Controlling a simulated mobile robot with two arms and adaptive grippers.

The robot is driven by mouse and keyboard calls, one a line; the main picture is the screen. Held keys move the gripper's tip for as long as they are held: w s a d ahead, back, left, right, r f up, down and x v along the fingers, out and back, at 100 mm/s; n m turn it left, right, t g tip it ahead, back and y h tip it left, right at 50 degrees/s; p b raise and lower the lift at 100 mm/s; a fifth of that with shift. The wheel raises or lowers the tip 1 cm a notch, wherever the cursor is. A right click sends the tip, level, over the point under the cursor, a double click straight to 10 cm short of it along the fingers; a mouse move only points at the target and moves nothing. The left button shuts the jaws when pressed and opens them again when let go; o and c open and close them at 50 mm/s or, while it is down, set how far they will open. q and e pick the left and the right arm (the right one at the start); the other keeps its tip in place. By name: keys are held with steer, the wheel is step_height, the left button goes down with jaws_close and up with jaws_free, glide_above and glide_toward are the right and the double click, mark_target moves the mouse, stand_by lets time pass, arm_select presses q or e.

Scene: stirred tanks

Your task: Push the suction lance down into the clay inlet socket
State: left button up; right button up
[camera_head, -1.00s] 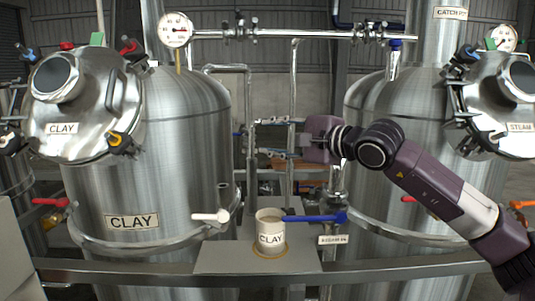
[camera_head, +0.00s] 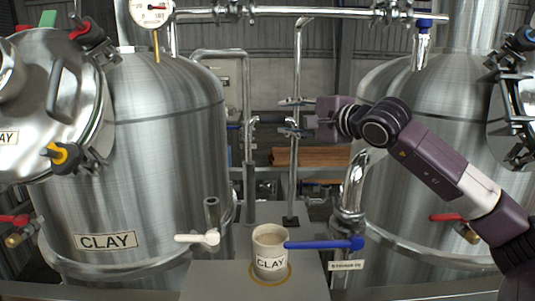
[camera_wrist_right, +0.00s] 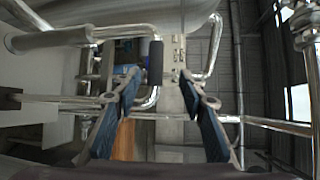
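A thin upright pipe with a bent top (camera_head: 248,135) stands behind the beige cup; it may be the suction lance, but no label confirms it. A short upright stub (camera_head: 211,213) beside the clay tank (camera_head: 160,150) may be the clay inlet socket. My right gripper (camera_head: 285,117) points left, right of the bent pipe and apart from it. In the right wrist view its two blue-padded fingers (camera_wrist_right: 165,115) are spread with nothing between the pads. Beyond them is a bent pipe end with a dark sleeve (camera_wrist_right: 155,62). My left gripper is not in view.
A beige cup labelled CLAY (camera_head: 269,255) stands on a grey ledge (camera_head: 215,278) beside a blue lever (camera_head: 325,243) and a white-handled valve (camera_head: 198,238). Another tank (camera_head: 410,180) is at right. A vertical pipe (camera_head: 298,60) rises close to my gripper.

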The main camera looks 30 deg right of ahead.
mark_target(277, 119)
steer(key=shift+w+a+r, duration=0.15)
steer(key=shift+w+a, duration=0.1)
steer(key=shift+w, duration=0.15)
steer(key=w+p, duration=0.1)
steer(key=w+f+p, duration=0.1)
steer(key=w, duration=0.1)
steer(key=w+p, duration=0.1)
steer(key=shift+w+f, duration=0.3)
steer(key=shift+f, duration=0.05)
steer(key=shift+w+f, duration=0.1)
steer(key=shift+w, duration=0.15)
steer(key=shift+s+a, duration=0.1)
steer(key=c, duration=0.9)
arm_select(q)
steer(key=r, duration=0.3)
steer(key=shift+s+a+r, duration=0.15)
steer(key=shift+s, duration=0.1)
arm_select(e)
jaws_close()
